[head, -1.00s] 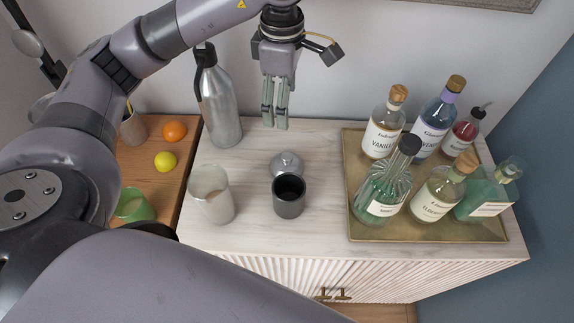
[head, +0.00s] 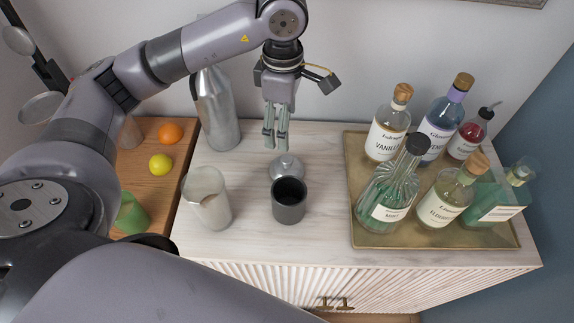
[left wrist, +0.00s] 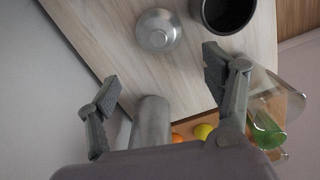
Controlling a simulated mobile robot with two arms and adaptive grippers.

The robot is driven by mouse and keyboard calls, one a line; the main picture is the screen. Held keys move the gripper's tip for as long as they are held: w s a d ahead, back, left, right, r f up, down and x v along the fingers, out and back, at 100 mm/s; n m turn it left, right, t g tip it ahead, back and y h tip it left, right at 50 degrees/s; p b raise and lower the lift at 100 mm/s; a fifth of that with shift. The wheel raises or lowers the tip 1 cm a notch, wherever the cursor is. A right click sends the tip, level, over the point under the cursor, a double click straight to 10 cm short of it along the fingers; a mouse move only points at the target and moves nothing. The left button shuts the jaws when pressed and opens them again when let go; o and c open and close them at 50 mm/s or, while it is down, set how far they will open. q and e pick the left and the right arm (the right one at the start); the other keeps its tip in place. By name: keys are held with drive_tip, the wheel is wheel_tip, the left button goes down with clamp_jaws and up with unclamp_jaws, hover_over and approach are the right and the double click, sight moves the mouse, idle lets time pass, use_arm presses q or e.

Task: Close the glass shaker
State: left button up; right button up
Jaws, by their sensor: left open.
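A frosted glass tumbler (head: 207,198), the glass shaker as far as I can tell, stands upright and uncovered on the pale cabinet top. A dark grey cup (head: 289,202) stands open to its right. A small silver domed lid (head: 286,168) rests just behind the cup. The left wrist view shows the lid (left wrist: 158,30), the cup (left wrist: 228,12) and part of the glass (left wrist: 282,92). My left gripper (head: 276,147) is open and empty, pointing down above and slightly behind the lid. My right gripper is out of view.
A tall steel bottle (head: 217,112) stands at the back left. A brass tray (head: 385,240) with several bottles is on the right. An orange (head: 171,132), a lemon (head: 160,164) and a green glass (head: 132,213) are on the lower wooden surface. The cabinet's front middle is clear.

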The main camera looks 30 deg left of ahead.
sight(287, 159)
use_arm(q)
wheel_tip(287, 159, down, 8)
drive_tip(key=shift+f+p, duration=0.2)
drive_tip(key=shift+p, duration=0.85)
drive_tip(key=shift+f, duration=0.6)
drive_tip(key=f+p, duration=0.1)
drive_tip(key=f, duration=0.2)
drive_tip(key=f+p, duration=0.1)
drive_tip(key=shift+w+d+f+p, duration=0.15)
drive_tip(key=shift+d+f+p, duration=0.1)
drive_tip(key=shift+p, duration=0.1)
drive_tip(key=shift+f, duration=0.35)
drive_tip(key=c, duration=1)
